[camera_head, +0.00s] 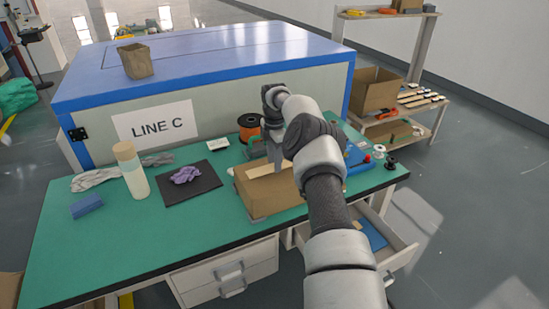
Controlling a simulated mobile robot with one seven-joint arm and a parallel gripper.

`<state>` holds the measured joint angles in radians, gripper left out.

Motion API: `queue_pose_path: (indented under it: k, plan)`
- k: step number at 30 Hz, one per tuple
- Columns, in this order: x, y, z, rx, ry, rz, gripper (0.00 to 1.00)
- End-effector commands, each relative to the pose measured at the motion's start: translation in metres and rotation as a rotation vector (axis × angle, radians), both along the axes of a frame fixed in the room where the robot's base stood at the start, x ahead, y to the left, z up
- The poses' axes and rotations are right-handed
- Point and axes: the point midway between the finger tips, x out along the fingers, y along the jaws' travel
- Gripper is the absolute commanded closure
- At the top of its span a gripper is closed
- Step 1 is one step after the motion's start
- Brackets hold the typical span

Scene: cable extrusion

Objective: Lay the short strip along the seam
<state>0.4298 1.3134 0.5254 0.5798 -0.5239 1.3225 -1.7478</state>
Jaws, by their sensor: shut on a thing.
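A cardboard box (272,197) stands near the front edge of the green workbench, partly hidden by my arm. A pale short strip (262,170) shows at the top of the box, running across it from left to right. My gripper (277,167) points down at the strip from above and is shut on it. The fingertips are small and partly covered by my arm, so the exact grip is unclear. I cannot tell whether the whole strip touches the box. The seam itself cannot be made out.
An orange spool (249,126) stands behind the box. A black mat (190,184) with a purple cloth (186,174), a bottle (131,170) and a blue block (87,206) are to the left. An open drawer (392,246) juts out below right. The green bench (110,240) is clear at front left.

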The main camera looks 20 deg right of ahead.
Motion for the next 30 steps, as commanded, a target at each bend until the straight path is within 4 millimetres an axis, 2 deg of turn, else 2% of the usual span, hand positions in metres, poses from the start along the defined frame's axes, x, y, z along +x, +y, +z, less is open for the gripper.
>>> queue_pose_path:
  k: [3,30]
  plan:
    - [0.0,0.0,-0.007,0.0,0.0,0.0,0.78]
    - [0.0,0.0,-0.017,0.0,0.0,-0.001,0.78]
